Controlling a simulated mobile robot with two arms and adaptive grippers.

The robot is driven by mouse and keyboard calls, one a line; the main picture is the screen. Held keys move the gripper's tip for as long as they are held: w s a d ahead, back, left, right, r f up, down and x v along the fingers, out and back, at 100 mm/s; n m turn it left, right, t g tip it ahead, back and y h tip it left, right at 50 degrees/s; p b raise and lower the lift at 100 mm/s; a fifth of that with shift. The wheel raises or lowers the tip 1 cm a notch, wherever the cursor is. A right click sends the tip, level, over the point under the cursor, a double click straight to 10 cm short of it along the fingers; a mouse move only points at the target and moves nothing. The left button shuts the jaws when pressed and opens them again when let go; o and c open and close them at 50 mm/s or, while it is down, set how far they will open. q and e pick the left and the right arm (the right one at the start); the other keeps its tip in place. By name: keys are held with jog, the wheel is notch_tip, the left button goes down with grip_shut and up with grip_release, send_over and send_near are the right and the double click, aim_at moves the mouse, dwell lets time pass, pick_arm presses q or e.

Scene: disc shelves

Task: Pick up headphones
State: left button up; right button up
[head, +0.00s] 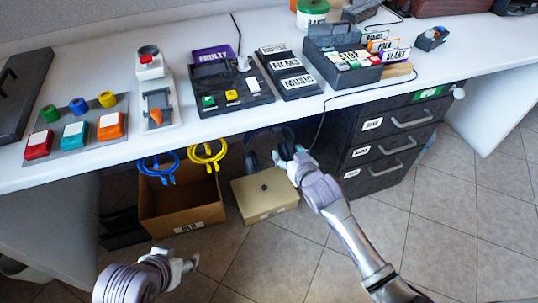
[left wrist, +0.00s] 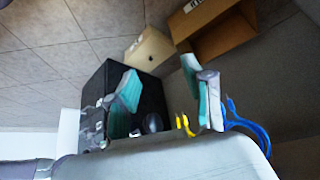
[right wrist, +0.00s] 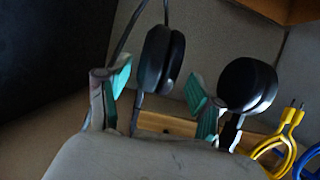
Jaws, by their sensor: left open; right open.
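The black headphones (head: 252,158) hang under the desk, above a closed tan box, partly hidden by my right gripper in the head view. The right wrist view shows two round ear cups, the nearer-centre one (right wrist: 160,62) lying between the spread fingers of my right gripper (right wrist: 160,92). The other ear cup (right wrist: 248,85) is outside, just right of the right finger. My right gripper (head: 288,158) is open; I cannot tell whether it touches the cup. My left gripper (head: 190,264) is open and empty, low over the floor, in front of an open cardboard box.
Blue cable (head: 158,167) and yellow cable (head: 208,154) hang left of the headphones. An open cardboard box (head: 182,217) and the tan box (head: 266,196) stand on the floor below. A black drawer cabinet (head: 385,150) is close on the right. The white desk (head: 150,138) is overhead.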

jog(key=b+x, duration=0.1)
jog(key=x, duration=0.1)
jog(key=shift+w+f+b, duration=0.25)
jog(key=shift+w+b, duration=0.05)
jog(key=shift+w, duration=0.05)
jog(key=shift+b+x, duration=0.45)
jog(key=shift+x, duration=0.75)
jog(key=shift+d+r, duration=0.1)
grip_shut()
pick_arm(q)
jog(key=w+d+r+t+h, duration=0.2)
jog(key=w+r+t, duration=0.4)
jog(key=w, duration=0.3)
jog(key=shift+d+r+t, duration=0.4)
jog(key=shift+d+r, duration=0.05)
jog(key=shift+d, duration=0.3)
pick_arm(e)
jog(key=shift+r, duration=0.1)
